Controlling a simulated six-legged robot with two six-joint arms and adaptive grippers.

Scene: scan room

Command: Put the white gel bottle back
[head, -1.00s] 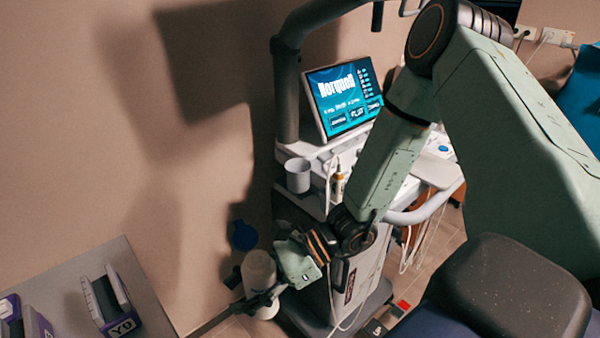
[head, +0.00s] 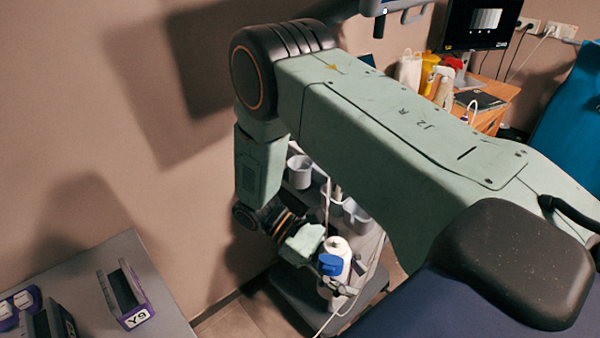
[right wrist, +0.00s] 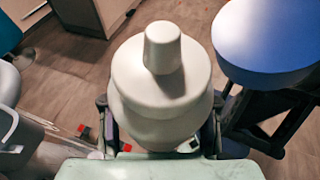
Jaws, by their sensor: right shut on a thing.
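The white gel bottle (head: 338,246) is upright in my right gripper (head: 330,262), in front of the scanner cart in the head view. In the right wrist view the bottle (right wrist: 160,85) stands between the two dark fingers of the right gripper (right wrist: 160,130), its nozzle toward the camera. The fingers are shut on its sides. My left gripper is out of view.
The cart has a grey cup holder (head: 300,172) and another holder (head: 357,215) near the bottle. My right arm hides most of the cart. A grey surface (head: 150,265) with purple-based holders (head: 125,295) is at lower left. A desk (head: 490,95) with bottles stands behind.

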